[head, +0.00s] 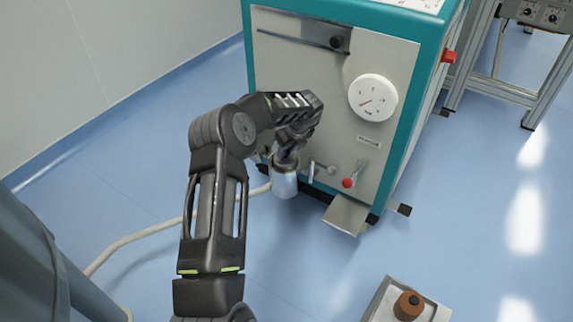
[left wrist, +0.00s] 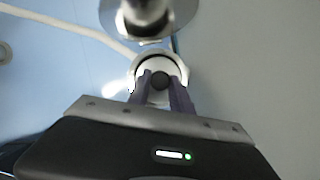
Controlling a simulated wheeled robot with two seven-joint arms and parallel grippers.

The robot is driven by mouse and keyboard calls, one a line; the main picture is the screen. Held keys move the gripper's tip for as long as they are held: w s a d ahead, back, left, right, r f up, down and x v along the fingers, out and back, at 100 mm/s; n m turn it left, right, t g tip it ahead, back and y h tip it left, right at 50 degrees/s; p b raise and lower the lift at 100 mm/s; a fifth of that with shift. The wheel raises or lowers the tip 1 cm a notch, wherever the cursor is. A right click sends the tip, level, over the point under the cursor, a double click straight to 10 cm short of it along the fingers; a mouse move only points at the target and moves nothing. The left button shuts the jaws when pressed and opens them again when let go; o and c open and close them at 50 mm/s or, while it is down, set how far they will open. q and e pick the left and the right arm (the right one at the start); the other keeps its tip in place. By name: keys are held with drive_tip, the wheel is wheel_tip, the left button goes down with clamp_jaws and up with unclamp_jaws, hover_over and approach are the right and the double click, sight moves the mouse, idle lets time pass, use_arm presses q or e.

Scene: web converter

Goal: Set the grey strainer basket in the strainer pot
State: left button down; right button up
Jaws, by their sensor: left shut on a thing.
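The strainer pot (head: 285,184) is a small silvery cylinder at the lower left of the machine front. My left gripper (head: 286,158) is right above it, pointing down, with its fingertips mostly hidden by my own wrist. In the left wrist view, my left gripper (left wrist: 161,84) is shut on a dark round knob (left wrist: 161,80), which I take to be the strainer basket's. A bright round rim (left wrist: 142,70) surrounds the fingertips. The basket's body is hidden, so I cannot tell how deep it sits in the pot. My right gripper is not in view.
The teal-edged machine (head: 330,90) stands close behind my gripper. A small lever (head: 311,172), a red-knobbed valve (head: 349,182) and a metal chute (head: 347,214) are right of the pot. A hose (head: 150,232) runs left. A tray (head: 380,299) holds a brown knobbed piece (head: 408,304).

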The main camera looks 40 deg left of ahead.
sight(288, 160)
use_arm(q)
wheel_tip(288, 160, down, 6)
drive_tip(key=b, duration=0.2)
drive_tip(key=shift+b, duration=0.3)
drive_tip(key=c, duration=1.1)
unclamp_jaws()
drive_tip(key=shift+c, duration=0.2)
drive_tip(key=p+v, duration=0.4)
drive_tip(key=v, duration=0.8)
drive_tip(key=shift+p, duration=0.4)
